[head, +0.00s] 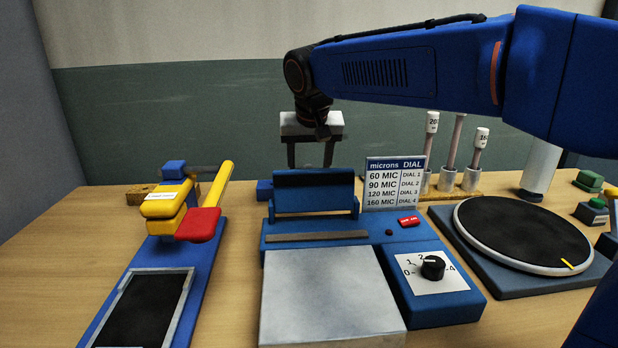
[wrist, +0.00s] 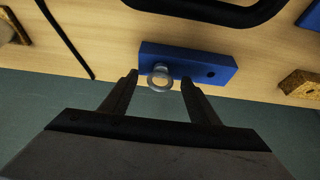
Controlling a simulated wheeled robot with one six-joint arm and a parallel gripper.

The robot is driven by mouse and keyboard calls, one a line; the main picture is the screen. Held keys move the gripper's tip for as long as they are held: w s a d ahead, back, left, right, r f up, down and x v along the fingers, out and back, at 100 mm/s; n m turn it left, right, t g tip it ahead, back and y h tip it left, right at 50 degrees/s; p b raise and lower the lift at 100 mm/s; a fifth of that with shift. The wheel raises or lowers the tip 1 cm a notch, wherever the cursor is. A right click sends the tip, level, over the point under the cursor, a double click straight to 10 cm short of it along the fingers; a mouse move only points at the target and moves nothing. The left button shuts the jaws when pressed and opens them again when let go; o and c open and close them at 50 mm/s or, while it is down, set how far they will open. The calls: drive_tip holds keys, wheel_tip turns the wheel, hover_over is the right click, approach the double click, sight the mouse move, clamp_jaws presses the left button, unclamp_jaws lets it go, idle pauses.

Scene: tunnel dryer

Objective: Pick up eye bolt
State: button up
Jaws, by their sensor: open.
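The eye bolt (wrist: 160,89) shows in the wrist view as a grey metal ring at one end of a blue block (wrist: 215,68). In the head view, only an end of that block (head: 264,189) appears to show behind a blue device, and the eye bolt is hidden. My gripper (wrist: 159,78) is open, with its two fingers on either side of the ring in the picture. I cannot tell how far the fingertips are from it in depth. In the head view my gripper (head: 310,167) points down above and behind the device's raised flap.
The blue device (head: 425,295) with a raised flap (head: 313,190) and dial stands in front of my gripper. A yellow-handled tool (head: 221,183) stands left, a black turntable (head: 520,231) right. The green-grey wall (head: 170,120) is close behind.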

drive_tip(key=c, duration=1.2)
drive_tip(key=shift+o, duration=0.2)
wheel_tip(320, 180, up, 10)
drive_tip(key=shift+o, duration=1)
